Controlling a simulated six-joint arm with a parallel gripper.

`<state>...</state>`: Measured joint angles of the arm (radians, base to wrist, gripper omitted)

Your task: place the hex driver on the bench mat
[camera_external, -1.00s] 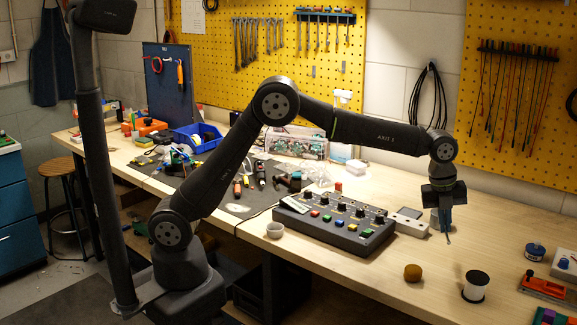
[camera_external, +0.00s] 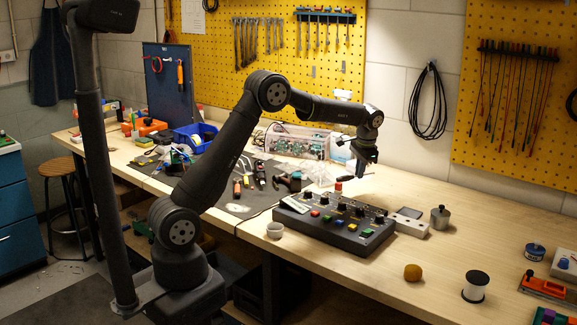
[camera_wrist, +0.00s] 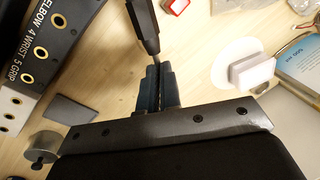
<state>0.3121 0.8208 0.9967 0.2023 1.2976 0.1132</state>
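The hex driver (camera_external: 346,178) has a dark handle and thin shaft. In the wrist view its black handle (camera_wrist: 143,25) extends up from the fingertips. My gripper (camera_wrist: 157,88) has its blue-grey fingers closed around the thin shaft. In the external view my gripper (camera_external: 362,168) is behind the control box, right of the clear bag; the driver points left, roughly level. Its exact height above the bench is hard to tell. The dark grey bench mat (camera_external: 238,209) lies to the left, with tools on it. I do not make out the mat in the wrist view.
The control box (camera_external: 335,222) with coloured buttons stands in front of my gripper. A clear bag (camera_external: 310,174) and a clear bin (camera_external: 295,143) are near it. A steel weight (camera_external: 440,217) stands to the right.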

